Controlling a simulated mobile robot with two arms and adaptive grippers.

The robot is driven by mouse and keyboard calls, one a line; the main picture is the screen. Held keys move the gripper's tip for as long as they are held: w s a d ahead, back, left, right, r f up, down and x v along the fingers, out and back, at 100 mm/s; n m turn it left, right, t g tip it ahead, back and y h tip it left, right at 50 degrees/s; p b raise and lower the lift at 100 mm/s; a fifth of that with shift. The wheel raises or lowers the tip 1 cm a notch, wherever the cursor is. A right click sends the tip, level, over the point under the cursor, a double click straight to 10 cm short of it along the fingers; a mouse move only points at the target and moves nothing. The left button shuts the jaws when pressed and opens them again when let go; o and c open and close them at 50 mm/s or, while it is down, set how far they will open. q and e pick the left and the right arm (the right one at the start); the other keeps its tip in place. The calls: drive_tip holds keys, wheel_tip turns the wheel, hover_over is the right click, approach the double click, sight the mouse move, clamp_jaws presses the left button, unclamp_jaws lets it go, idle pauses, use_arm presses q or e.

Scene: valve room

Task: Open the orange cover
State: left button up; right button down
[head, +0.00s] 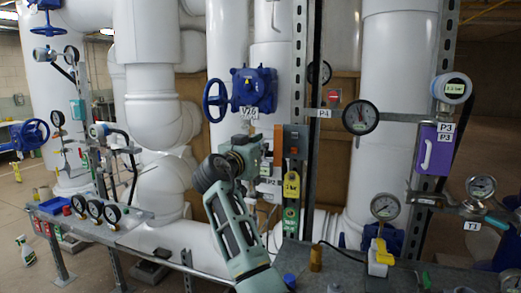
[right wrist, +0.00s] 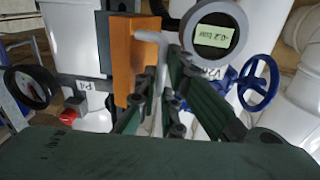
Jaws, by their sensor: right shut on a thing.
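The orange cover (head: 279,146) is a narrow upright panel on a grey box on the metal post, in the middle of the head view. In the right wrist view the orange cover (right wrist: 137,62) fills the upper middle, with a pale handle (right wrist: 147,36) standing out from its side. My right gripper (head: 262,158) is beside the cover in the head view. In the right wrist view the right gripper (right wrist: 166,82) has its fingers close together around the pale handle, which they partly hide. My left gripper is not in view.
A blue valve (head: 254,89) labelled V26 is above the gripper. A round gauge (head: 360,117) and a purple box (head: 433,148) are to the right. White pipes stand behind.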

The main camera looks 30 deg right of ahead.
drive_tip(key=c, duration=1.9)
unclamp_jaws()
drive_tip(key=shift+w+a, duration=0.1)
